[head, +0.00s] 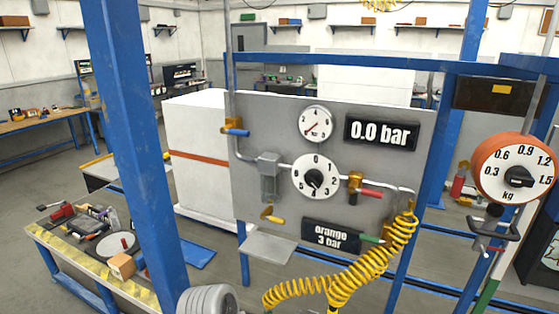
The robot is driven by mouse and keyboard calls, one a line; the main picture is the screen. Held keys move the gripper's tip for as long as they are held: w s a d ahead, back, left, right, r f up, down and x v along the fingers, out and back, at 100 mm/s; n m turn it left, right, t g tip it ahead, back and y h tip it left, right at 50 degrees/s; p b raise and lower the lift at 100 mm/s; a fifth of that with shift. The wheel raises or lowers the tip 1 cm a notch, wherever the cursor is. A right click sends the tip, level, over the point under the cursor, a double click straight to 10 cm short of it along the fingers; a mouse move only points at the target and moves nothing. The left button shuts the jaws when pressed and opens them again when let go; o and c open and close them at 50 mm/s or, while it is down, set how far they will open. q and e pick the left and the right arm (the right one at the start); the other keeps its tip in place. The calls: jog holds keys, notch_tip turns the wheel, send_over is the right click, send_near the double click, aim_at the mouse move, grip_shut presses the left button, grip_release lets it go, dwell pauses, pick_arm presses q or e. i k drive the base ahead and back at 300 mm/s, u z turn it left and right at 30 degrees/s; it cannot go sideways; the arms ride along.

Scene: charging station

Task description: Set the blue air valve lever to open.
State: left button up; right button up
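The blue air valve lever (237,132) is on a brass valve (230,125) at the upper left of a grey panel (270,110). The valve sits on a vertical grey pipe. The lever points to the right, roughly crosswise to that pipe. The small upper gauge (316,123) has a red needle, and the display (381,133) beside it reads 0.0 bar. Neither of my grippers shows in the head view.
The panel also carries a black-knob dial (315,177), a red lever (370,194), a yellow lever (273,219), and a coiled yellow hose (345,285). A blue post (135,130) stands left of the panel. An orange kg dial (515,168) hangs at right.

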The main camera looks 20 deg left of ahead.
aim_at(239, 133)
jog(key=k, duration=0.5)
jog(key=u, duration=2.25)
jog(key=i, duration=1.2)
jog(key=z, duration=0.4)
